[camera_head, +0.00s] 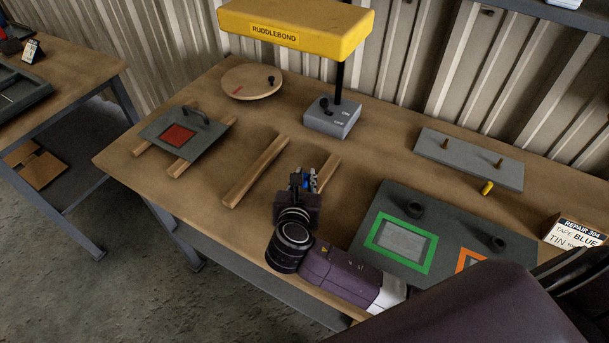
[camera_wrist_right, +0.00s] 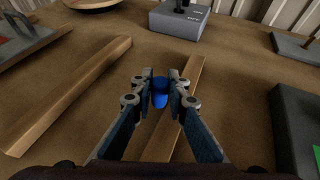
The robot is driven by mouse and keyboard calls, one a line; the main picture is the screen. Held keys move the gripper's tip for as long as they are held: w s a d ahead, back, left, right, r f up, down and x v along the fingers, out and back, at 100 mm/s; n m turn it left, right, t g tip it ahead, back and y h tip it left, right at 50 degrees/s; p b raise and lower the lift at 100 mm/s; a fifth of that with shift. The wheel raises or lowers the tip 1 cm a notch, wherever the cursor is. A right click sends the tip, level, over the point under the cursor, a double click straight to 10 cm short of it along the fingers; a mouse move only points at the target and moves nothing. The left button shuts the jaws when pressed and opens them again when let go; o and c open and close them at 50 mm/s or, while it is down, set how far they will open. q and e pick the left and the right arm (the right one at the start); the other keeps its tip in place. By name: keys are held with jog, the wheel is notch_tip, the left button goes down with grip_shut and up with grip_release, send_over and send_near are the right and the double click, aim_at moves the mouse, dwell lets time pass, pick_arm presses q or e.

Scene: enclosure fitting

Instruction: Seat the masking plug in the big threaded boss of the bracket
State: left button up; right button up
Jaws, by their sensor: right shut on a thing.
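My right gripper (camera_head: 304,180) is shut on a small blue plug (camera_wrist_right: 160,92), held between the fingertips. It also shows as a bit of blue between the fingers in the head view (camera_head: 309,182). The gripper is over the worktable beside a short wooden strip (camera_head: 328,172). No part is clearly the bracket. A dark plate (camera_head: 455,218) to the right of the gripper has a green-framed and an orange-framed panel and two dark round raised parts, a left one (camera_head: 414,209) and a right one (camera_head: 497,243); threads cannot be made out. My left gripper is not in view.
A grey block with two brass pegs (camera_head: 470,160) and a yellow cylinder (camera_head: 487,187) are at the back right. A yellow-hooded lamp (camera_head: 345,115) stands behind the gripper. A longer wooden strip (camera_head: 256,172) and a red-marked plate (camera_head: 160,150) lie left. A labelled box (camera_head: 572,235) is far right.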

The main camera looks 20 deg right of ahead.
jog(key=shift+f, duration=0.15)
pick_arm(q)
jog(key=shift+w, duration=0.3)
pick_arm(e)
jog(key=o, duration=0.8)
